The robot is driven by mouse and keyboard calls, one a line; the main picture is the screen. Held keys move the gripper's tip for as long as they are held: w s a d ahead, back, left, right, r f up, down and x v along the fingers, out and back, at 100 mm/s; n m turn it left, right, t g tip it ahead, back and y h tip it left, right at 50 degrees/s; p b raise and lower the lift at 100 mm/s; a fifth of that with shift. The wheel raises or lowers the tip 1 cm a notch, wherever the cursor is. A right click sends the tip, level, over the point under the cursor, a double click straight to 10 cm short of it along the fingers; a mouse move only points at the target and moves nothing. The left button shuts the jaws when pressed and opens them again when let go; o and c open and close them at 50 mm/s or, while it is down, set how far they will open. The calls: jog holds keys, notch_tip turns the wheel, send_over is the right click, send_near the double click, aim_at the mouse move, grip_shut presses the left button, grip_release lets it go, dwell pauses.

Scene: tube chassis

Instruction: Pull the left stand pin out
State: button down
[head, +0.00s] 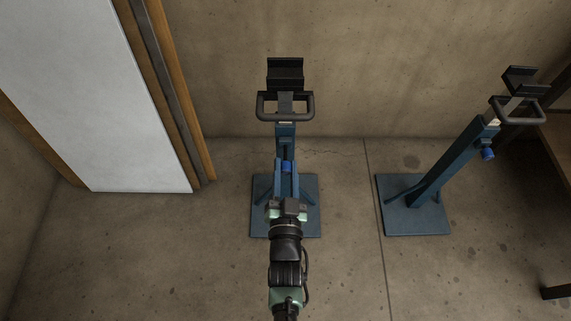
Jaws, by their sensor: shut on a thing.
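The left stand (285,133) has a blue post on a square blue base plate and a black cradle with a loop handle on top. Its pin shows as a small bright blue knob (287,167) on the near side of the post. My gripper (287,176) reaches up from below in front of this stand and is shut on the pin's knob. My wrist and gripper hide the lower post and part of the base. How deep the pin sits in the post cannot be told.
A similar right stand (458,155) leans in the picture, with its own blue pin knob (488,154). A white panel with a wooden frame (110,95) is at left. A brown table edge (556,150) is at far right. The concrete floor between the stands is clear.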

jog(key=c, duration=0.6)
grip_release()
jog(key=shift+s, duration=0.15)
jog(key=s+p, duration=0.4)
jog(key=s, duration=0.9)
